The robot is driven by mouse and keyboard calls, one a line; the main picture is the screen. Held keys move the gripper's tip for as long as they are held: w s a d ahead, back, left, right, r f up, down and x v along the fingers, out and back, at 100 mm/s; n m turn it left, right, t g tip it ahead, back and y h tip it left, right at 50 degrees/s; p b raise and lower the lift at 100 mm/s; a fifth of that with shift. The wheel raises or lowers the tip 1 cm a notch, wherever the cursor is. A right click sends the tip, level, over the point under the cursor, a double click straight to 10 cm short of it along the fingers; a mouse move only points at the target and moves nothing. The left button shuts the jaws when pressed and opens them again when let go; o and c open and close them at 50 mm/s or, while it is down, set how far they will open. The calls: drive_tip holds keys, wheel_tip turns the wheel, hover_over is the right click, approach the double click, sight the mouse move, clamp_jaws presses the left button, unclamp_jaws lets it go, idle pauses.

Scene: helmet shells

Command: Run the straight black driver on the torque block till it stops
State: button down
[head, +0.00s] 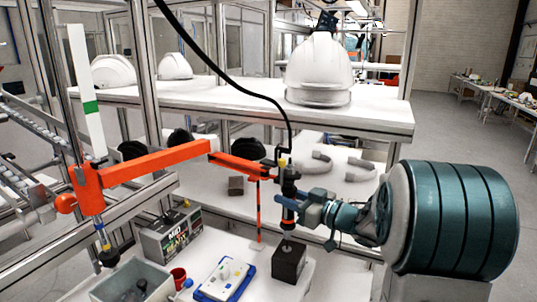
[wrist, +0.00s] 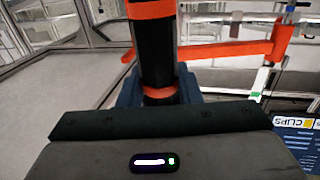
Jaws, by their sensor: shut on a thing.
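The straight black driver (head: 288,186) stands upright in the head view, with orange bands and a black cable from its top. It hangs at the end of an orange jointed arm (head: 150,166). My gripper (head: 291,208) is shut around the driver's body from the right. In the wrist view the driver (wrist: 156,52) rises between the blue fingers of my gripper (wrist: 158,92). The torque block (head: 288,265), a dark cube, is straight below the driver. The driver's tip is at the block's top; I cannot tell whether it is seated.
A blue-edged tray (head: 224,279) and a grey bin (head: 130,278) lie left of the block. A box with a printed front (head: 172,236) stands behind them. White helmet shells (head: 318,70) sit on the shelf above. A thin orange-and-black rod (head: 259,215) hangs behind the driver.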

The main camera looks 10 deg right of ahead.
sight(298, 179)
drive_tip(key=shift+f, duration=0.2)
drive_tip(key=shift+r+p, duration=2.6)
drive_tip(key=shift+r, duration=0.6)
